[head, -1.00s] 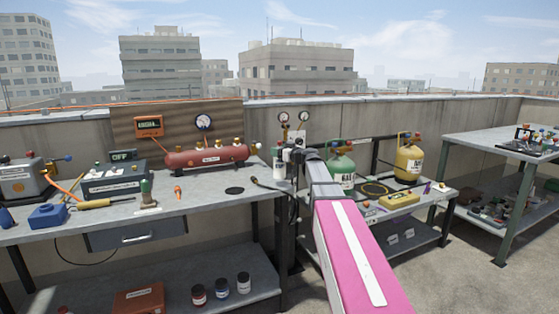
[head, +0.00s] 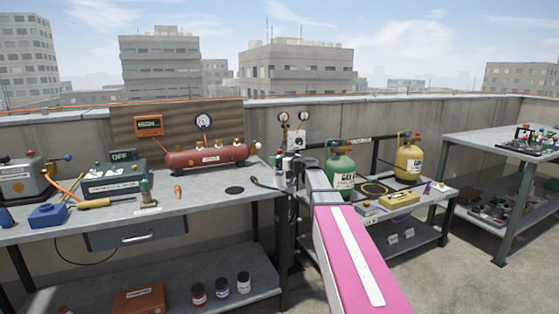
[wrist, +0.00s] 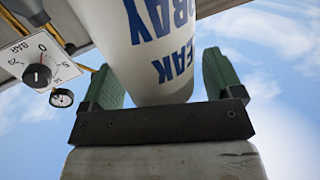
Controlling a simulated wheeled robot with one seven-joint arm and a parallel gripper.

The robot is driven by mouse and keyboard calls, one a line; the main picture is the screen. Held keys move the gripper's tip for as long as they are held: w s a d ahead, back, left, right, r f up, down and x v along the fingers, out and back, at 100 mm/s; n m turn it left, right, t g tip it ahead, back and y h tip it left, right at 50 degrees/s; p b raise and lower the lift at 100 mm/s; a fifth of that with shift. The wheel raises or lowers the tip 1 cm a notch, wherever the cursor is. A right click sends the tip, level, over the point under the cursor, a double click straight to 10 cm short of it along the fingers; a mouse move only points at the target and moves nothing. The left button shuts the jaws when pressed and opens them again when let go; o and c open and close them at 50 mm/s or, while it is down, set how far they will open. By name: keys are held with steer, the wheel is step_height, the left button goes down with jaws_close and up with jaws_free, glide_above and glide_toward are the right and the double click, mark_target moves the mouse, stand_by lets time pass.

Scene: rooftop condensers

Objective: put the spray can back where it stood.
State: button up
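The spray can, white with dark blue lettering (wrist: 160,45), fills the top middle of the wrist view. One end of the can is cut off by the top of the picture. In the head view my gripper end (head: 291,166) is beyond the right end of the left workbench (head: 210,203), and the can cannot be made out clearly there. A dark round patch (head: 235,190) lies bare on that bench near its right end.
A red tank (head: 207,158) stands behind the round patch, and a small orange item (head: 178,191) lies left of it. Gauges (head: 292,117) rise behind my gripper. Green (head: 340,166) and yellow (head: 408,160) cylinders stand right of my arm. The bench around the patch is clear.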

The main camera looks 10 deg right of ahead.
steer(key=shift+r, duration=0.2)
steer(key=v, duration=1.2)
steer(key=s+a+f+m+g+h, duration=0.1)
steer(key=s+a+f+g, duration=0.2)
steer(key=f, duration=0.4)
steer(key=s+a+f+m+g+h, duration=0.1)
steer(key=s+a+f+g, duration=0.1)
steer(key=s+f, duration=0.3)
steer(key=s+a+f+g+h, duration=0.1)
steer(key=s+a+f+g, duration=0.15)
steer(key=f, duration=0.55)
steer(key=s+d+f+m+g+h, duration=0.2)
steer(key=s+f+m+g+h, duration=0.3)
steer(key=s+f, duration=1)
steer(key=s+g+h, duration=0.1)
steer(key=s+h, duration=0.2)
steer(key=shift+d+f+m, duration=0.3)
steer(key=shift+d+f, duration=0.05)
steer(key=shift+f, duration=0.05)
steer(key=shift+s+g, duration=0.15)
steer(key=shift+g, duration=0.1)
